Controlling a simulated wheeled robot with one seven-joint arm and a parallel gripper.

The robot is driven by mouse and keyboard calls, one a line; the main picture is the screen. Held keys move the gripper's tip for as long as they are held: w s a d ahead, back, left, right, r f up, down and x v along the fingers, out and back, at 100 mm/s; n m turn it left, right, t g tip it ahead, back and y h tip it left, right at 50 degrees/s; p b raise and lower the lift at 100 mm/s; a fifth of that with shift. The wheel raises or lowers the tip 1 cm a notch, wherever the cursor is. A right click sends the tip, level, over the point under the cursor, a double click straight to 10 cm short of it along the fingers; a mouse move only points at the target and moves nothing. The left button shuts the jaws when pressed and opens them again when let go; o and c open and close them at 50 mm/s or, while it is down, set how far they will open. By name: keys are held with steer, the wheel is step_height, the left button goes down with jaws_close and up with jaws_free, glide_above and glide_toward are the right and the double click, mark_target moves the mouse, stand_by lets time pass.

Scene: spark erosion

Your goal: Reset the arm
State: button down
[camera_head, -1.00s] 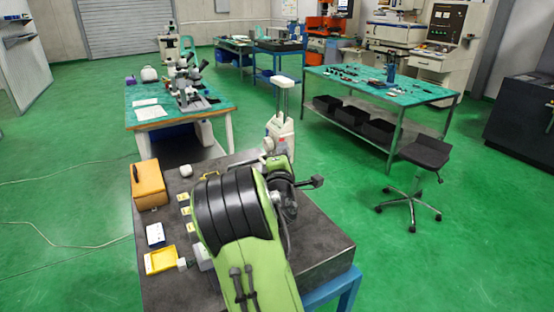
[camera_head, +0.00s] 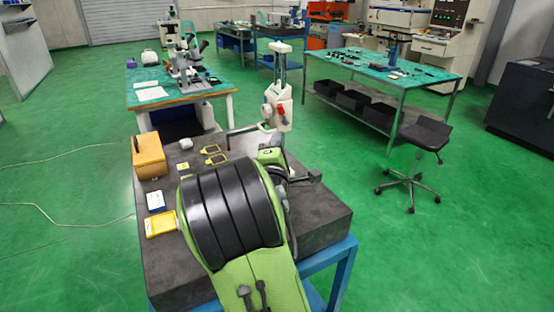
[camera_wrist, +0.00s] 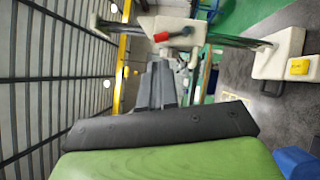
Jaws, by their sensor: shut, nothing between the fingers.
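My green arm with its black ribbed joint reaches over the dark stone-topped table (camera_head: 315,230) in the head view and covers much of its middle. My gripper (camera_wrist: 160,70) shows in the wrist view as dark grey fingers beyond a black plate. The fingers are together, with nothing seen between them. A white column instrument with a red part (camera_head: 281,105) stands at the table's far edge, behind my arm. A white instrument with a red lever (camera_wrist: 165,36) is beyond the fingers in the wrist view. My gripper cannot be made out clearly in the head view.
An orange box (camera_head: 149,156), a yellow tray (camera_head: 160,224), a white-and-blue box (camera_head: 155,201) and yellow frames (camera_head: 213,150) lie on the table's left. A microscope bench (camera_head: 215,88), a green-topped bench (camera_head: 400,70) and a stool (camera_head: 425,135) stand around. Green floor between is clear.

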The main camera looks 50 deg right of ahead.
steer(key=b+v, duration=0.1)
steer(key=v, duration=0.2)
steer(key=shift+f, duration=0.1)
steer(key=s+a+f+m+g+y+p, duration=0.1)
steer(key=s+a+f+m+g+y, duration=0.1)
steer(key=s+a+y, duration=0.3)
steer(key=s+a+f+m+g+y+p, duration=0.1)
steer(key=s+a+m+y, duration=0.4)
steer(key=a, duration=0.9)
steer(key=s+a+f+m+g+y+p, duration=0.1)
steer(key=s+a+f+m+g+y, duration=0.2)
steer(key=s+a, duration=0.5)
steer(key=shift+s+a+f+m+g+y, duration=0.4)
steer(key=shift+a+g+y, duration=0.3)
steer(key=shift+y, duration=0.4)
